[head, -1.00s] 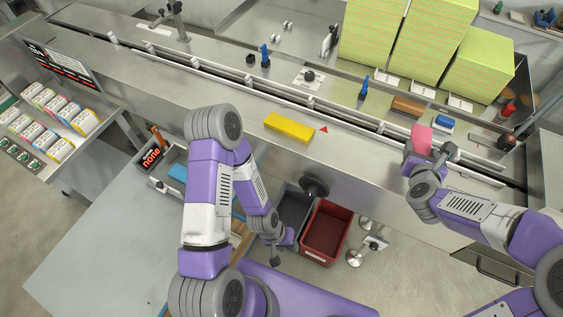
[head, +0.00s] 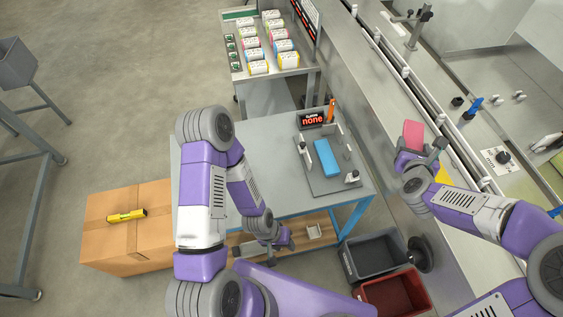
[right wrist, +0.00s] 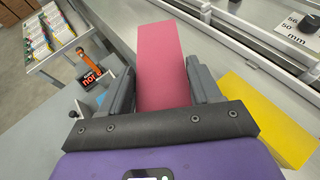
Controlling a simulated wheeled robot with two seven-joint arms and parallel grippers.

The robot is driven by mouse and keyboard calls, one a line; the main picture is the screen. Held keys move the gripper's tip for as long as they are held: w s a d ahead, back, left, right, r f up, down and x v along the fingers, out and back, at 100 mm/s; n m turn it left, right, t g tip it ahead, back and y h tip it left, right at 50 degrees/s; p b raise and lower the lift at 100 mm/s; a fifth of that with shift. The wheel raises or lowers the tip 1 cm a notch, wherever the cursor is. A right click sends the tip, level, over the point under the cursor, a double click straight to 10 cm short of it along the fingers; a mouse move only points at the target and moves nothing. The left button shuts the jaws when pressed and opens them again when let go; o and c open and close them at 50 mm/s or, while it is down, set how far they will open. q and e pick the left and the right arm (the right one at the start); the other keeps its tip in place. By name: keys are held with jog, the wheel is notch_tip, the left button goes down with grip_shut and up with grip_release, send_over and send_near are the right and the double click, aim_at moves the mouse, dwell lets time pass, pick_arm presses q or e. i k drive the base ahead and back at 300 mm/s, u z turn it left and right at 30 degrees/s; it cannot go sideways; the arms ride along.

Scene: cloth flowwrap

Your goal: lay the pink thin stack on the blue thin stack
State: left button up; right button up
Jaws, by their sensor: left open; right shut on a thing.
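The pink thin stack (head: 413,133) is held in my right gripper (head: 420,152), over the steel conveyor bench in the head view. In the right wrist view the pink stack (right wrist: 160,62) stands out between both fingers of the right gripper (right wrist: 165,88). The blue thin stack (head: 326,158) lies on a grey fixture plate (head: 345,183) on the small table, left of and apart from the pink stack. My left gripper (head: 280,242) is open and empty, low by the front edge of that table.
A sign reading "none" (head: 312,119) and small posts stand around the blue stack. A yellow stack (right wrist: 268,118) is on the bench near my right gripper. Grey (head: 372,257) and red (head: 397,294) bins stand below.

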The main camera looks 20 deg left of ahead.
aim_at(327, 156)
jog(key=u, duration=2.35)
jog(key=k, duration=0.4)
jog(key=z, duration=0.7)
